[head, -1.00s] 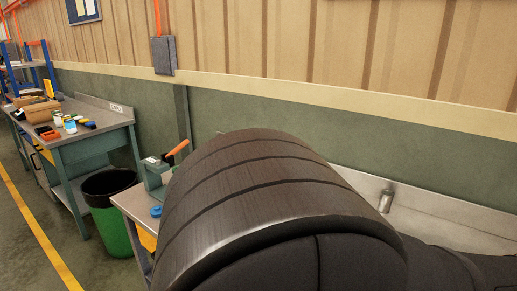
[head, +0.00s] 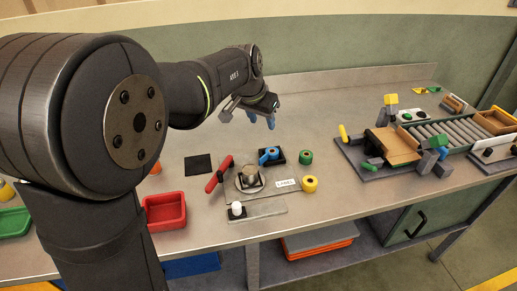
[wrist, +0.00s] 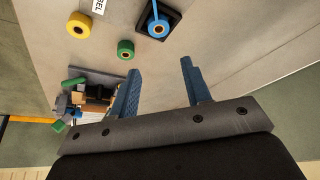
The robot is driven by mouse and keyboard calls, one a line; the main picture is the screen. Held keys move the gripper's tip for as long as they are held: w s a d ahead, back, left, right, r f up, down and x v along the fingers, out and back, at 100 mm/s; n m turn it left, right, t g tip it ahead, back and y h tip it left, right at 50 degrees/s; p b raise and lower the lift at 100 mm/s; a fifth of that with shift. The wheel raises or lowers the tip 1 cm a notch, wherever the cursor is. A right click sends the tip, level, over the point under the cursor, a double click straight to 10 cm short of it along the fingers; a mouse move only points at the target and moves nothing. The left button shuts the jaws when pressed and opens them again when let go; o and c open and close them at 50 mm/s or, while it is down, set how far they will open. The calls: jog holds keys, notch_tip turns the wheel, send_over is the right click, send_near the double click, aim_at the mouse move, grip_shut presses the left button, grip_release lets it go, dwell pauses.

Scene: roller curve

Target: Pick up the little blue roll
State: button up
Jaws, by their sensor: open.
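The little blue roll (head: 271,153) sits on a dark square holder (head: 281,159) on the grey bench. A blue strip seems to run from it. My gripper (head: 262,120) is above the bench, behind the roll in the head view. Its two blue fingers are apart, with nothing between them; they also show in the wrist view (wrist: 160,69). The roll lies beyond the fingertips, not touched.
A green roll (head: 306,157) and a yellow roll (head: 310,184) stand right of the holder. A red-handled fixture (head: 219,174), a black pad (head: 198,165) and a red bin (head: 165,210) lie left. A roller conveyor (head: 446,134) stands right. The bench behind is mostly clear.

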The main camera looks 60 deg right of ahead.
aim_at(272, 150)
jog(key=x, duration=1.7)
jog(key=shift+s, duration=0.1)
jog(key=c, duration=0.6)
